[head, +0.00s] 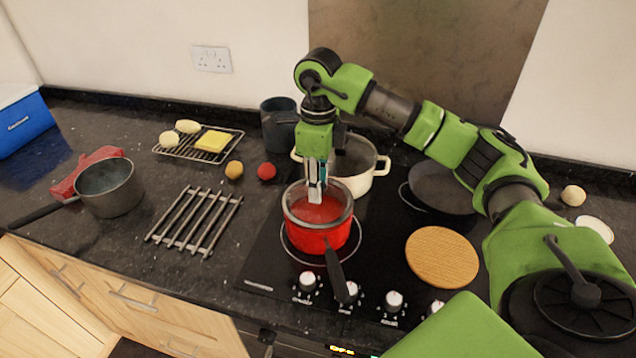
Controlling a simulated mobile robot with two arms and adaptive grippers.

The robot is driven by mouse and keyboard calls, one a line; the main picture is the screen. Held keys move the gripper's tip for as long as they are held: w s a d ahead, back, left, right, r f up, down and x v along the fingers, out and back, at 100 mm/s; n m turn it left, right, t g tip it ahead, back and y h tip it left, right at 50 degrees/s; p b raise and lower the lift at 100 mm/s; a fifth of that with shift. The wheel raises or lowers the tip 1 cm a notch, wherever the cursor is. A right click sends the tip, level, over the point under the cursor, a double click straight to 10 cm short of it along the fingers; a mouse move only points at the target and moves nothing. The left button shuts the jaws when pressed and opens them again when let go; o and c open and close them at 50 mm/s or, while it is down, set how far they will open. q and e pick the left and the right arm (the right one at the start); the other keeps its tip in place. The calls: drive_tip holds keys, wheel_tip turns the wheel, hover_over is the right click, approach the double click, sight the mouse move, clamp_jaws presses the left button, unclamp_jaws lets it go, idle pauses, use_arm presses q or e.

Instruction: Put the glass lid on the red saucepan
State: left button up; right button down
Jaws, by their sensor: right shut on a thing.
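The red saucepan (318,238) stands on the front left of the hob, its dark handle pointing to the front. The glass lid (291,211), clear with a grey rim, is over the saucepan's mouth, and the red shows through it. I cannot tell whether it rests on the rim or hovers just above. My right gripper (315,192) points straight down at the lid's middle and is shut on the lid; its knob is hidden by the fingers. My left gripper is out of view.
A cream pot (366,182) stands close behind the saucepan, a dark frying pan (437,188) behind right. A round woven trivet (442,257) lies to the right. A metal trivet (195,220) and grey saucepan (112,194) are left. Control knobs (308,281) line the hob's front.

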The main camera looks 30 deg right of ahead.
drive_tip(key=shift+f+b, duration=0.5)
drive_tip(key=shift+f, duration=0.05)
idle(0.9)
drive_tip(key=c, duration=1.6)
unclamp_jaws()
drive_tip(key=shift+o, duration=0.2)
drive_tip(key=o, duration=0.5)
drive_tip(key=shift+c, duration=0.2)
drive_tip(key=shift+r+p, duration=2.45)
drive_tip(key=shift+r, duration=1.1)
